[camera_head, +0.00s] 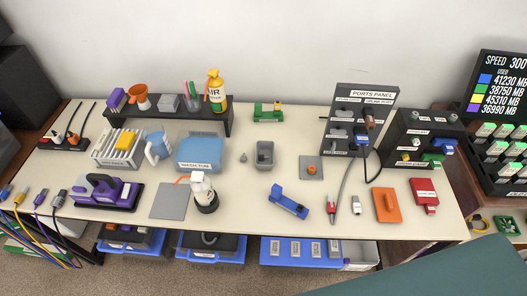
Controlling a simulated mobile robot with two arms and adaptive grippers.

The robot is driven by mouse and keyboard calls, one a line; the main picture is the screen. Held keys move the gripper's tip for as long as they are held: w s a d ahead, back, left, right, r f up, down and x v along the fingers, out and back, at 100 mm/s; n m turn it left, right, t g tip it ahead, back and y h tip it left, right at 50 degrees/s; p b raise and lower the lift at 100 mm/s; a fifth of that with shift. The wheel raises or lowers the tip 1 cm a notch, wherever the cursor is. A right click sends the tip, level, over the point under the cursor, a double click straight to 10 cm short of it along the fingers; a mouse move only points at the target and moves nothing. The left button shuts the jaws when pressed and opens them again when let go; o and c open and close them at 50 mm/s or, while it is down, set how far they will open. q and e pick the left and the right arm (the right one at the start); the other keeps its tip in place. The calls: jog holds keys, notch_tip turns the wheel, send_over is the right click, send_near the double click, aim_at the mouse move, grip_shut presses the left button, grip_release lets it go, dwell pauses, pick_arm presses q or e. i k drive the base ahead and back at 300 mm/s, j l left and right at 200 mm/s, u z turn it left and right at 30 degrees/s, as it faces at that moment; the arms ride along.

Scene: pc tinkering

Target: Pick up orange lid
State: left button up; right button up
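The orange lid (387,211) lies flat on the right part of the white table (335,238). It is a rectangular orange plate with what looks like a raised brown grip in its middle. Nothing lies on it. Neither of my grippers is in view.
A red box (424,192) stands close right of the lid; a light connector (356,205) and a red-tipped cable (333,217) lie left of it. The black ports panel (358,97) stands behind, with cables hanging. A blue tool (289,203) lies further left. A teal surface (450,275) fills the bottom right.

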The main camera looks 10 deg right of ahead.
aim_at(388, 210)
jog(key=z, duration=1.7)
jog(key=j+u, duration=0.1)
jog(key=u, duration=0.3)
jog(key=j+u, duration=0.15)
jog(key=u, duration=0.25)
jog(key=i+u, duration=0.1)
jog(key=u, duration=0.25)
jog(key=z, duration=1.35)
jog(key=i+l+u, duration=0.1)
jog(key=l, duration=0.35)
jog(key=i+l+u, duration=0.1)
jog(key=l, duration=0.35)
jog(key=i+l+u, duration=0.1)
jog(key=l, duration=0.35)
jog(key=i+l+u, duration=0.1)
jog(key=i+l, duration=0.15)
jog(key=l, duration=0.25)
